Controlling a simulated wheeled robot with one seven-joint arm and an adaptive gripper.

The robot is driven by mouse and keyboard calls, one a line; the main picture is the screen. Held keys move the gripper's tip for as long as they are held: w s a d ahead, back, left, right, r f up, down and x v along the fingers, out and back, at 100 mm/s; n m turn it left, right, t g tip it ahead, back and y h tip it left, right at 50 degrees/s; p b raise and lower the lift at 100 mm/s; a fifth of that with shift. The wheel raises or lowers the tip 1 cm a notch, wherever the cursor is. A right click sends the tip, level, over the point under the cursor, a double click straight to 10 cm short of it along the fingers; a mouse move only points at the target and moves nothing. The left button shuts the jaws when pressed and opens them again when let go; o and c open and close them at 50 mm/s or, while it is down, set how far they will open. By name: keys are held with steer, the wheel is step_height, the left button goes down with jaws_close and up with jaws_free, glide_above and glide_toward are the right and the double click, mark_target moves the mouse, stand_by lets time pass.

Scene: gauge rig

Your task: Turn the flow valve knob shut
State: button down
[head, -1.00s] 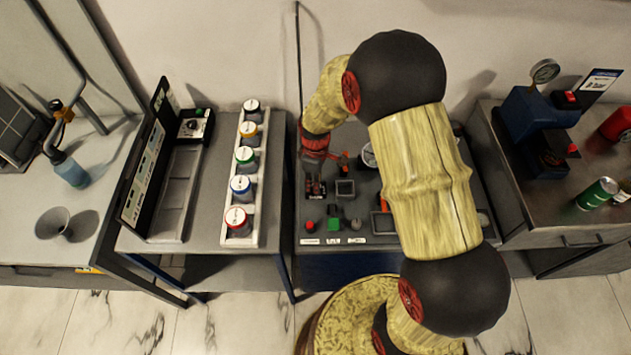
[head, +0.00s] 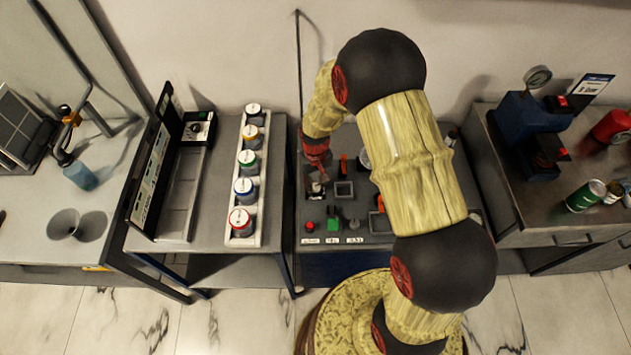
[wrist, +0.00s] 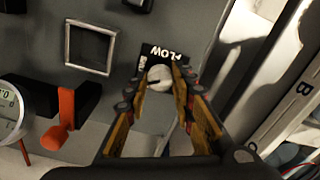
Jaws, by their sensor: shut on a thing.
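Part of the knob's near side is hidden between the fingers. In the head view my gripper (head: 318,182) is low over the left part of the dark control panel (head: 375,238), and the knob shows only as a small pale spot at its tips. The knob's exact angle is hard to tell.
An orange lever (wrist: 62,122) and a round gauge (wrist: 10,105) stand near my gripper, with a raised square frame (wrist: 88,47) beside them. A rack of jars (head: 243,190) stands left.

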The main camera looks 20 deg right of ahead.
mark_target(315, 186)
steer(key=m+p, duration=0.1)
steer(key=m, duration=0.4)
steer(key=shift+m, duration=0.3)
steer(key=shift+p, duration=0.3)
steer(key=c, duration=1.5)
jaws_free()
step_height(315, 186, up, 12)
